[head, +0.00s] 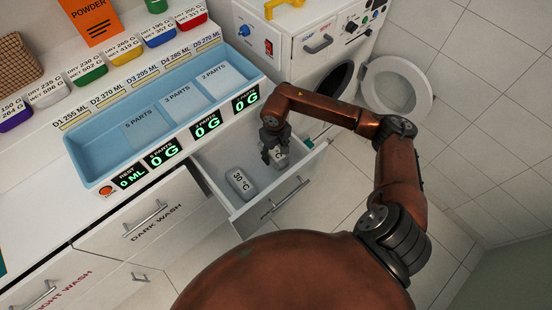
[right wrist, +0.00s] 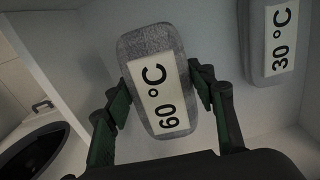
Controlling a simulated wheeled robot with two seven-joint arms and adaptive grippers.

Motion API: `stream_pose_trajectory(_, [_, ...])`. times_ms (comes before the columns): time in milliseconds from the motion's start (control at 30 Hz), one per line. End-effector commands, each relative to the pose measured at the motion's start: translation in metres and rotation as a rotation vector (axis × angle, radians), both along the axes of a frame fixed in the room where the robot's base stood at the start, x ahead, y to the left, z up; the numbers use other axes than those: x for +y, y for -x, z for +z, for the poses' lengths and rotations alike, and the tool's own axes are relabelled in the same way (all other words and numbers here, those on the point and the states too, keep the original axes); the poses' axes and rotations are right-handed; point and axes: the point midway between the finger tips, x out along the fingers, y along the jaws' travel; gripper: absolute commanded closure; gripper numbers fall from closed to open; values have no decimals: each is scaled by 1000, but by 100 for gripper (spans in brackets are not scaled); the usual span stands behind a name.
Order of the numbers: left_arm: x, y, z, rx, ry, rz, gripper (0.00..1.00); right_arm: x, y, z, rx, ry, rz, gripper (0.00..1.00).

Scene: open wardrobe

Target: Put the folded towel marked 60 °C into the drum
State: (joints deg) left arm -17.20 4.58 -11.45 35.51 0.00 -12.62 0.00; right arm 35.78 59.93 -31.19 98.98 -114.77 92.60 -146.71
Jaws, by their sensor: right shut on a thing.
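The grey folded towel with a white label reading 60 °C (right wrist: 150,48) fills the middle of the right wrist view. My right gripper (right wrist: 163,88) has a finger against each side of it and is shut on it. In the head view this gripper (head: 273,153) points down over the open drawer (head: 213,160), hiding most of the towel (head: 281,160). The drum (head: 337,85) is the dark round opening of the white machine, with its round door (head: 398,88) swung open to the right. My left gripper is not in view.
A second grey towel, marked 30 °C (head: 241,184), lies in the same drawer, left of my gripper; it also shows in the right wrist view (right wrist: 270,66). A blue tray (head: 95,160) sits on the counter behind. Tiled floor lies clear at the right.

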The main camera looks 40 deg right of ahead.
Motion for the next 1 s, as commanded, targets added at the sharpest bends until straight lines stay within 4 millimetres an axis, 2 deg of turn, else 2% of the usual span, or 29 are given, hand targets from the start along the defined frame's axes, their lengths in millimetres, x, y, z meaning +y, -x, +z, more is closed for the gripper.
stream_pose_trajectory(33, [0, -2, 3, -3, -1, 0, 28, 0, -1, 14, -4, 1, 2, 74])
stream_pose_trajectory(200, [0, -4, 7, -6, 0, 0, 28, 0, 0, 39, -2, 1, 1, 74])
stream_pose_trajectory(567, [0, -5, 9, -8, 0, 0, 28, 0, 0, 55, -1, 0, 0, 74])
stream_pose_trajectory(667, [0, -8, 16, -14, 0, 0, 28, 0, -1, 76, -5, 0, 0, 74])
stream_pose_trajectory(800, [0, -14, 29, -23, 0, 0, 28, 0, -1, 121, -7, 1, 1, 74])
stream_pose_trajectory(1000, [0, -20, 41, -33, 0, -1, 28, 0, 0, 171, -5, 0, 1, 74])
